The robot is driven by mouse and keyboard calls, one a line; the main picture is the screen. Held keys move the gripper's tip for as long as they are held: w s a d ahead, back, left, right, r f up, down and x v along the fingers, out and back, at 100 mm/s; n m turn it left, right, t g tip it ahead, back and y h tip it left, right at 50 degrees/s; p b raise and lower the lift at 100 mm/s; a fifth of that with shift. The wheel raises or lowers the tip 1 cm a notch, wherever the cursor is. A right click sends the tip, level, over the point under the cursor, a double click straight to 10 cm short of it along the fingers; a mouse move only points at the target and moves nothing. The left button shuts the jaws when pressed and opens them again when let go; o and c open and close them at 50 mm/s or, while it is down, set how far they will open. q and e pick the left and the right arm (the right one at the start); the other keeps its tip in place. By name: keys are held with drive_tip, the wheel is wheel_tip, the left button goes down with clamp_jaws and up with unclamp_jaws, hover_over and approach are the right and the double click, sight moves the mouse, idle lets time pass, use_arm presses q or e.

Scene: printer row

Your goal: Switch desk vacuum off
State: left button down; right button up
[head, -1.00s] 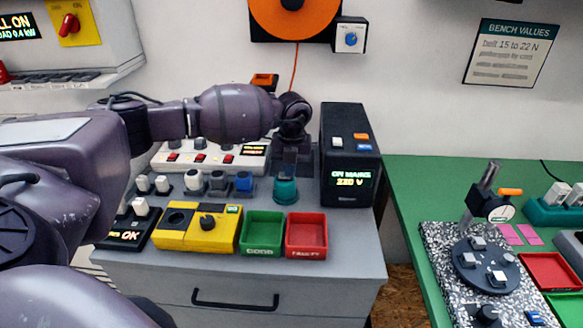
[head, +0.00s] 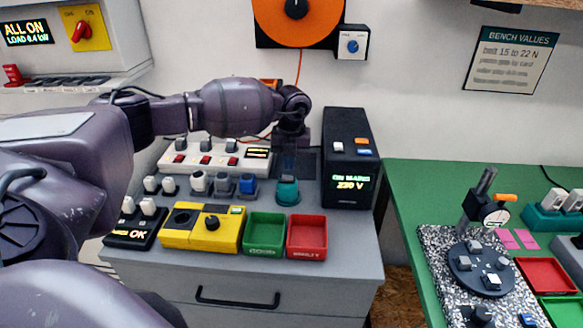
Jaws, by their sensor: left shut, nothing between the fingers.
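A small round teal device (head: 288,190) stands on the grey cabinet top, between the row of small blocks and the black power unit; it may be the desk vacuum, but I cannot read a label. My left gripper (head: 289,172) points down just above and behind it. Its fingers are shut with nothing seen between them. Whether a fingertip touches the teal device I cannot tell. A white switch strip (head: 200,166) with red rocker switches and a small lit display lies left of the gripper, partly under my forearm. My right gripper is not in view.
In front are a yellow box (head: 190,241), a green tray (head: 264,252) and a red tray (head: 307,254). A green bench (head: 410,185) is at right.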

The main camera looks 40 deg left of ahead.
sight(293, 179)
use_arm(q)
drive_tip(key=r, duration=0.1)
drive_tip(key=d+r, duration=0.1)
drive_tip(key=r, duration=0.1)
drive_tip(key=shift+w+r, duration=0.15)
wheel_tip(293, 179, up, 8)
drive_tip(key=shift+w+d, duration=0.35)
drive_tip(key=shift+d, duration=0.05)
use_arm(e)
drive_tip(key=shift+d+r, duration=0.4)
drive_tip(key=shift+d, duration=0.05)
